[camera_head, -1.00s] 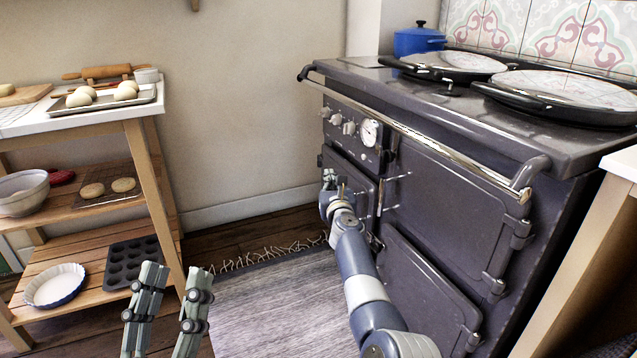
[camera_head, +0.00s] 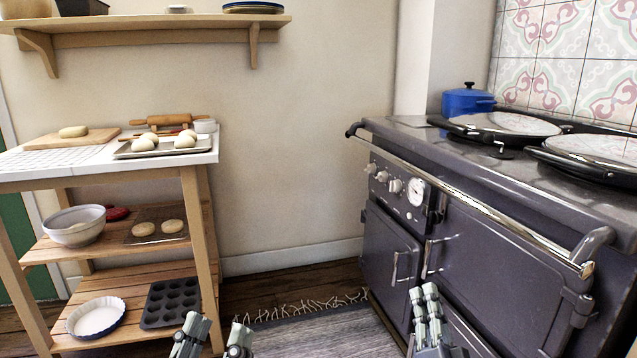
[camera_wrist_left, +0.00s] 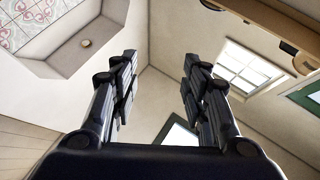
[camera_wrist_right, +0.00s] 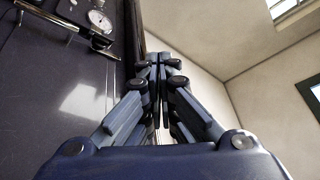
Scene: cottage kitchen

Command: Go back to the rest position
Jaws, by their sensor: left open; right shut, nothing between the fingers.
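My left gripper (camera_head: 213,335) is at the bottom of the head view, in front of the wooden trolley and the rug. Its fingers stand apart and empty; the left wrist view shows the gap between them (camera_wrist_left: 158,90). My right gripper (camera_head: 426,300) points up in front of the dark range cooker (camera_head: 490,270). Its fingers are together with nothing between them, as the right wrist view also shows (camera_wrist_right: 160,65). Both grippers appear clear of the furniture in the head view.
The trolley (camera_head: 60,182) at left holds a baking tray (camera_head: 128,152) of dough balls, a bowl (camera_head: 75,226) and a muffin tin (camera_head: 170,302). A wall shelf (camera_head: 150,27) hangs above. The cooker's rail (camera_head: 480,208) juts out at right. Rug (camera_head: 320,330) and floor between are open.

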